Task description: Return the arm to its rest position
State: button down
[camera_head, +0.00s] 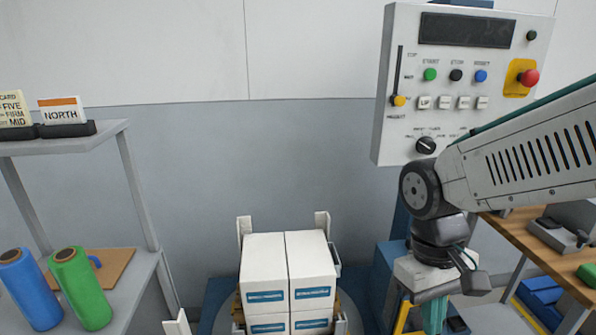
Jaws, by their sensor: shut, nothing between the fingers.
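My arm reaches in from the right edge, and its wrist bends downward right of the stacked boxes. My gripper (436,312) points down near the bottom edge of the view, shut and empty. Its lowest part is close to the frame edge, so the fingertips are hard to make out. It hangs below the control panel (392,130), apart from it, with the arm passing in front of the panel's lower right side.
White boxes (263,260) are stacked at the bottom centre. A grey shelf (130,270) at left holds a blue roll (30,290), a green roll (80,290) and a NORTH card (62,108). A wooden-topped bench (520,235) stands at right. Open wall lies between shelf and panel.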

jog(key=s+d+r+m+t+y, duration=0.1)
jog(key=s+d+r+m+t, duration=0.2)
jog(key=s+d+r, duration=0.3)
jog(key=shift+d+r+t, duration=0.15)
jog(key=shift+r+t, duration=0.45)
jog(key=shift+r, duration=0.35)
